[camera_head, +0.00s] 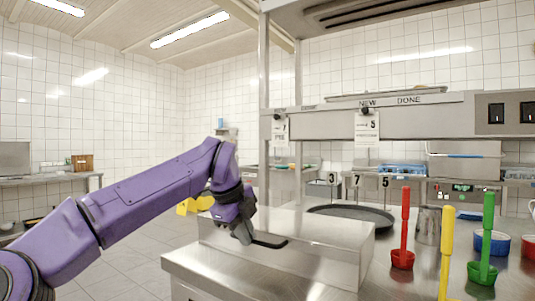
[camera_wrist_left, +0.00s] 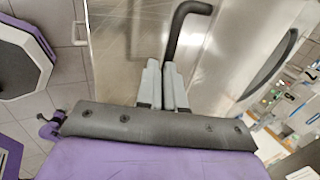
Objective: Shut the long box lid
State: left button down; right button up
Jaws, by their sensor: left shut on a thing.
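The long box (camera_head: 325,268) is a shiny steel box on the steel counter at the centre of the head view. Its lid (camera_head: 325,226) is a flat steel panel that looks level or nearly level on top. I cannot tell whether a small gap is left. A black bar handle (camera_head: 270,241) stands out at the lid's front edge. My left gripper (camera_head: 243,236) is shut on the left end of this handle. In the left wrist view the grey fingers (camera_wrist_left: 164,78) close on the bent black handle (camera_wrist_left: 181,32). My right gripper is not in view.
A black pan (camera_head: 350,214) lies behind the box. Red (camera_head: 403,255), yellow (camera_head: 446,260) and green (camera_head: 485,270) upright utensils stand close on the right, near a metal cup (camera_head: 428,226). A steel shelf post (camera_head: 298,130) rises behind. Tiled floor is open at left.

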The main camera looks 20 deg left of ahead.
pick_arm(q)
jog(key=shift+d+f, duration=0.1)
jog(key=shift+f, duration=0.2)
jog(key=p+v, duration=0.3)
jog(key=v, duration=1.1)
jog(key=shift+s+a+p, duration=0.25)
jog(key=shift+s+p, duration=0.15)
jog(key=shift+s, duration=0.15)
